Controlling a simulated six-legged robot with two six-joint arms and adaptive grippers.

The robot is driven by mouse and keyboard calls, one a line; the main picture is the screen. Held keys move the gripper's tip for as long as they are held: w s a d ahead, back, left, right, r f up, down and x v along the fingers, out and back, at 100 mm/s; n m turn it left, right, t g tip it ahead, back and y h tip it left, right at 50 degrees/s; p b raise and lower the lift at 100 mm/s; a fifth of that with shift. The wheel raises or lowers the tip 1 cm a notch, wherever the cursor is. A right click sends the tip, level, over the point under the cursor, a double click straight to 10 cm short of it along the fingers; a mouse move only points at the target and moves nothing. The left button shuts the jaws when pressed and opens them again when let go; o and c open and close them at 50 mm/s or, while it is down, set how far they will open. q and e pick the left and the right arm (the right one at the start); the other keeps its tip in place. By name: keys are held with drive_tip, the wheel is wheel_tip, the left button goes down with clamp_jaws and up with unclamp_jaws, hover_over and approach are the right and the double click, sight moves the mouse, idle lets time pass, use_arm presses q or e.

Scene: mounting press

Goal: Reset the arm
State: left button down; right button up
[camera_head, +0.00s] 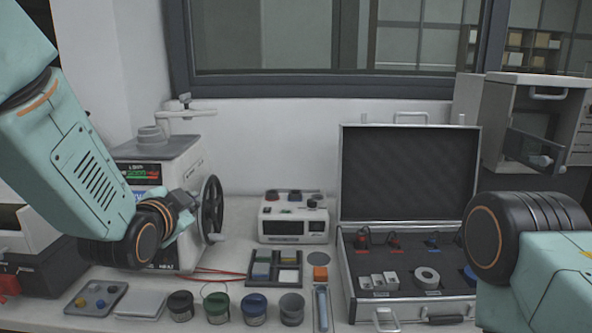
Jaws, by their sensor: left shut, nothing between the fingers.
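My left arm comes in from the upper left, and my left gripper (182,213) is in front of the mounting press (158,165), beside its black handwheel (211,208). The gripper is shut and holds nothing; its fingertips are small and partly lost against the press. The arm hides part of the press front. Of my right arm, only a teal link and a black joint show at the lower right. My right gripper is out of view.
An open silver case (347,283) with foam and small parts stands right of centre. A white instrument (293,222) stands at the back. Several jars, including a green one (216,308), a grey tray (96,298) and a sample tray (274,268) fill the front. A cabinet (530,125) stands at the right.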

use_arm(q)
drive_tip(key=s+a+f+n+g+b, duration=0.1)
drive_tip(key=s+f+n+g, duration=0.2)
drive_tip(key=s+f, duration=0.5)
drive_tip(key=s+a+f+n+g+b, duration=0.15)
drive_tip(key=s+f, duration=0.25)
drive_tip(key=f, duration=0.8)
drive_tip(key=s+f+n+g+b, duration=0.1)
drive_tip(key=s+f+n+g, duration=0.4)
drive_tip(key=f, duration=0.5)
drive_tip(key=s+f+g+b, duration=0.1)
drive_tip(key=s+f+g, duration=0.1)
drive_tip(key=s+f, duration=0.6)
drive_tip(key=s+f+g+b, duration=0.2)
drive_tip(key=s+f, duration=0.6)
drive_tip(key=s, duration=1)
drive_tip(key=shift+a+f+g+y+b, duration=0.15)
drive_tip(key=shift+f+g+y+b, duration=0.2)
drive_tip(key=shift+g, duration=0.4)
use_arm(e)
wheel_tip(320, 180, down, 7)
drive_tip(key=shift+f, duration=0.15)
use_arm(q)
drive_tip(key=shift+n, duration=0.25)
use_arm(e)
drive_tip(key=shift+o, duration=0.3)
